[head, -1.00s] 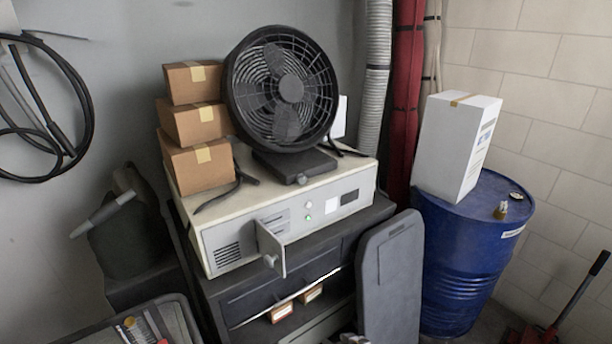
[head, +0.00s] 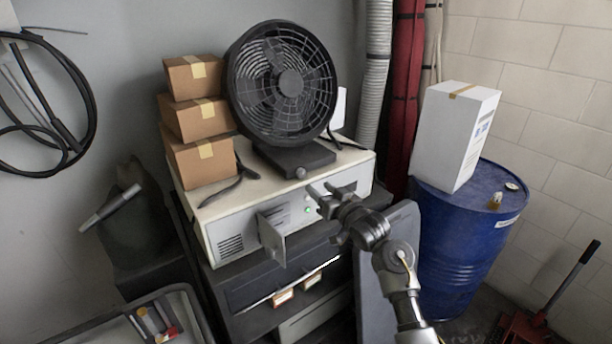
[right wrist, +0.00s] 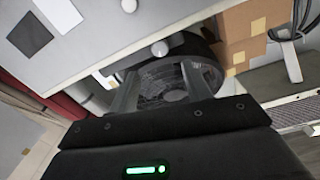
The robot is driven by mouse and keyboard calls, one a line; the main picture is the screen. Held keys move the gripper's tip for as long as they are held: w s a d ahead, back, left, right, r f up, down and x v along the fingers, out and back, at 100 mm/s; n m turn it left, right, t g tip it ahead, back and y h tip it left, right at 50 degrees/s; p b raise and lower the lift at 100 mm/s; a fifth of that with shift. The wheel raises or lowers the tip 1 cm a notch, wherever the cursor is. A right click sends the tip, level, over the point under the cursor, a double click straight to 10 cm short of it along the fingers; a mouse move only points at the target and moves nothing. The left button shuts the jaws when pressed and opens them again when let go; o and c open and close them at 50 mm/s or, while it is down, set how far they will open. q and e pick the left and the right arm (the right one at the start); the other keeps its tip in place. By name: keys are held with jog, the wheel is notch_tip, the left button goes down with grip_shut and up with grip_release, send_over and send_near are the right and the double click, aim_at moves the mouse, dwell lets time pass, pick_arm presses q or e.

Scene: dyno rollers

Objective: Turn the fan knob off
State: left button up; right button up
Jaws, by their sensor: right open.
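The black fan (head: 282,85) stands on the beige equipment box (head: 352,168). Its small pale knob (head: 300,172) is on the front of the black base (head: 308,157). My right gripper (head: 321,192) is open and empty, in front of the equipment box, just below and right of the knob in the head view. In the right wrist view, which looks upside down, the knob (right wrist: 160,48) shows beyond the open fingertips (right wrist: 158,82), roughly centred between them, apart from them. The fan grille (right wrist: 165,88) shows between the fingers. My left gripper is not in view.
Three stacked cardboard boxes (head: 205,160) stand left of the fan. A small panel door (head: 272,237) sticks out from the equipment box's front. A blue drum (head: 460,250) with a white box (head: 455,135) stands on the right. A dark drawer cabinet (head: 250,290) is below.

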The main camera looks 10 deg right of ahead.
aim_at(303, 174)
jog(key=p+x, duration=0.2)
jog(key=x, duration=0.6)
jog(key=shift+a+f, duration=0.1)
jog(key=c, duration=1)
jog(key=shift+f+n+b, duration=0.15)
jog(key=shift+n+b, duration=0.15)
jog(key=shift+b, duration=0.1)
jog(key=n+b, duration=0.2)
jog(key=shift+f+n, duration=0.15)
jog(key=shift+n, duration=0.15)
jog(key=shift+r+n+b, duration=0.2)
jog(key=shift+n+b, duration=0.2)
jog(key=shift+n, duration=0.4)
jog(key=o, duration=1)
